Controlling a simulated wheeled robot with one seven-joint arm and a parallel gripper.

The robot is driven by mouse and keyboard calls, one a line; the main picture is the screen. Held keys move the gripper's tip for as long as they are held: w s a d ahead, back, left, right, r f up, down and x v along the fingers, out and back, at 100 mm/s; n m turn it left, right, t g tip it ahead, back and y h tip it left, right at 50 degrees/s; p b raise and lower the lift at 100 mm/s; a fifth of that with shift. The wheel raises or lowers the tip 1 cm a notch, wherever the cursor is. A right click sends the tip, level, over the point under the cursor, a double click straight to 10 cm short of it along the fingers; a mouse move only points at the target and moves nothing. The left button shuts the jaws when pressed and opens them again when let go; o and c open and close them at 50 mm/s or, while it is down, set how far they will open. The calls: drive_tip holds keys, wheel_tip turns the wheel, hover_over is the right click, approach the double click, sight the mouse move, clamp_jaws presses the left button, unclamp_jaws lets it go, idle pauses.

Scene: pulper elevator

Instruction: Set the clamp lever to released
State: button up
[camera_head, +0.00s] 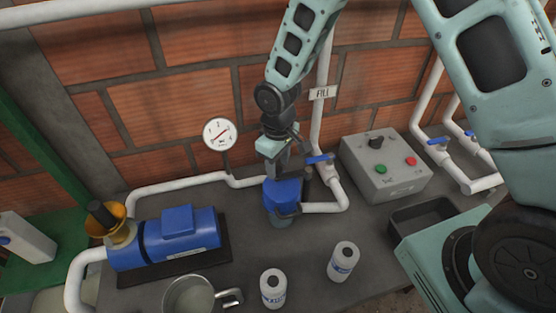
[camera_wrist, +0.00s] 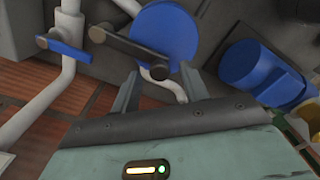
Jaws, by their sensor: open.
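A blue round lid (camera_head: 283,196) tops a small canister on the bench, and it shows from above in the wrist view (camera_wrist: 172,32). A dark lever bar (camera_wrist: 128,46), which appears to be the clamp lever, lies across the lid's edge, with a round end close to my fingertips. In the head view it is hard to separate from the dark parts beside the lid. My gripper (camera_head: 272,168) is just above the lid. In the wrist view my gripper (camera_wrist: 160,76) has its two fingers apart, with nothing clearly held between them.
A blue-handled valve (camera_head: 320,159) on a white pipe stands close right of my gripper. A grey control box (camera_head: 385,180) is farther right. A blue motor pump (camera_head: 178,235) is left.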

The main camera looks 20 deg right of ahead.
drive_tip(key=shift+f, duration=0.15)
clamp_jaws()
